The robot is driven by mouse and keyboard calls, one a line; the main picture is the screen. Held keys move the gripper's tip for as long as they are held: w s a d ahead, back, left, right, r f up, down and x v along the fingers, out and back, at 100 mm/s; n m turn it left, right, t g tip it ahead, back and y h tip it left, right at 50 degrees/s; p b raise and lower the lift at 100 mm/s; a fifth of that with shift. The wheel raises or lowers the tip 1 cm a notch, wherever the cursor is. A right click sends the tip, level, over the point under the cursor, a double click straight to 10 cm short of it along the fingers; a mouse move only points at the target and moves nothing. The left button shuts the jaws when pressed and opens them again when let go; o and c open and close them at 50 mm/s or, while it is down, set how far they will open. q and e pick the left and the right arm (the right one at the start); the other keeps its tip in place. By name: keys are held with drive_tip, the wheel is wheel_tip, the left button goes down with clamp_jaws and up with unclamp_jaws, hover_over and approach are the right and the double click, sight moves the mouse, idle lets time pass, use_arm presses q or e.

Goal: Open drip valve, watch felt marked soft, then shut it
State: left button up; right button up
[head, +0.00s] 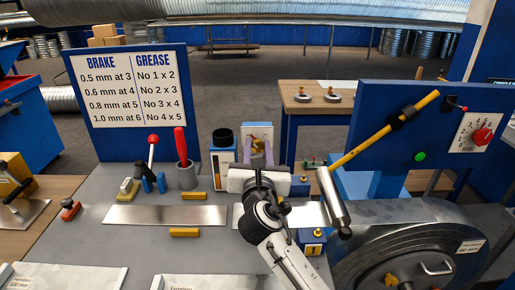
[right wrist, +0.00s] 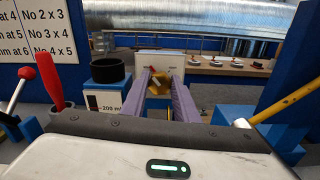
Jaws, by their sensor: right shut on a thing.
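My right gripper (head: 259,140) reaches away from me over the bench, and its purple fingers show in the right wrist view (right wrist: 160,82). They are shut on a small brass-coloured part (right wrist: 159,87), apparently the drip valve's handle, in front of a pale upright panel (right wrist: 147,64). In the head view the fingers and wrist partly hide this spot. I cannot make out a felt marked soft in either view. My left gripper is not in view.
A blue block with a black cup (head: 222,137) stands just left of my right gripper. A red-handled tool in a grey holder (head: 187,176) and a red-knobbed lever (head: 153,140) stand farther left. A yellow lever (head: 388,131) slants on the right, above a large coil (head: 440,215).

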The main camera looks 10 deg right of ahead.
drive_tip(key=shift+m, duration=1.2)
drive_tip(key=m, duration=0.2)
drive_tip(key=shift+m, duration=0.4)
drive_tip(key=m+b, duration=0.1)
drive_tip(key=m, duration=0.4)
drive_tip(key=shift+d+f+m, duration=0.1)
drive_tip(key=shift+m, duration=0.2)
drive_tip(key=o, duration=1.1)
drive_tip(key=shift+c, duration=0.2)
drive_tip(key=shift+s, duration=0.15)
